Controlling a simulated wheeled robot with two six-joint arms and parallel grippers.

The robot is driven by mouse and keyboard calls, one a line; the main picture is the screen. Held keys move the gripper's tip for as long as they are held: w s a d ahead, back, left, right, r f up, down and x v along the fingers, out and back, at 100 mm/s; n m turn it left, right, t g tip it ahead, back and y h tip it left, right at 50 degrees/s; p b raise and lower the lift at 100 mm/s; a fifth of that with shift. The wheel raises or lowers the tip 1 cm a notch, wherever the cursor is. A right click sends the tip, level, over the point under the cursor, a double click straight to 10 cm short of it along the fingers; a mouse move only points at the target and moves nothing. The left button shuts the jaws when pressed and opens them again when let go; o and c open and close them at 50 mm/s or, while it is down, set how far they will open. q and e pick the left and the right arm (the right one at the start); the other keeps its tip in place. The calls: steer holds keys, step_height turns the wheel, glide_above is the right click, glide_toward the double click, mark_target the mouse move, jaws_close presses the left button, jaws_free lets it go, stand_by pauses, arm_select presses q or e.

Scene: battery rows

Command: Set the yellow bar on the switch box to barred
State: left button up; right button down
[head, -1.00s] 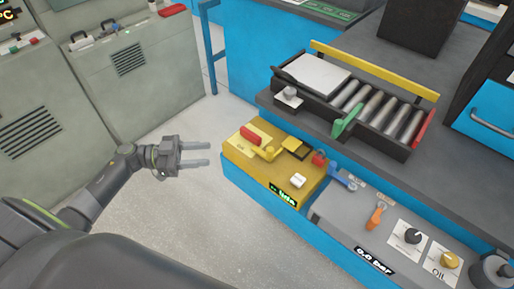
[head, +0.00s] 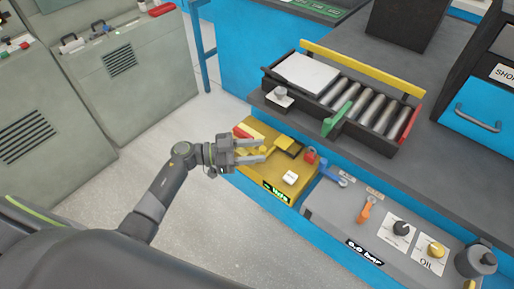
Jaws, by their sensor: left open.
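The yellow switch box (head: 265,178) sits low in the middle of the head view, with a small green-lit display (head: 276,192) on its front edge. The yellow bar (head: 263,149) on its top is partly hidden behind my left gripper. A red part (head: 242,131) shows just past the gripper, at the box's back left. My left gripper (head: 265,151) is open, with its two fingers pointing right over the box's left part. I cannot tell whether a finger touches the bar. My right gripper is not in view.
A roller tray (head: 336,128) with a green lever (head: 336,119) stands behind the box. A grey panel (head: 335,208) with an orange lever (head: 366,211) and knobs lies to the right. Grey cabinets (head: 130,70) stand at the left. Open floor lies left of the box.

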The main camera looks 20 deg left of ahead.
arm_select(q)
steer(key=shift+w+d, duration=0.2)
steer(key=shift+d, duration=0.2)
jaws_close()
steer(key=shift+a, duration=0.1)
steer(key=shift+w+a, duration=0.25)
steer(key=shift+a, duration=0.35)
steer(key=shift+w+a, duration=0.2)
steer(key=shift+a, duration=0.35)
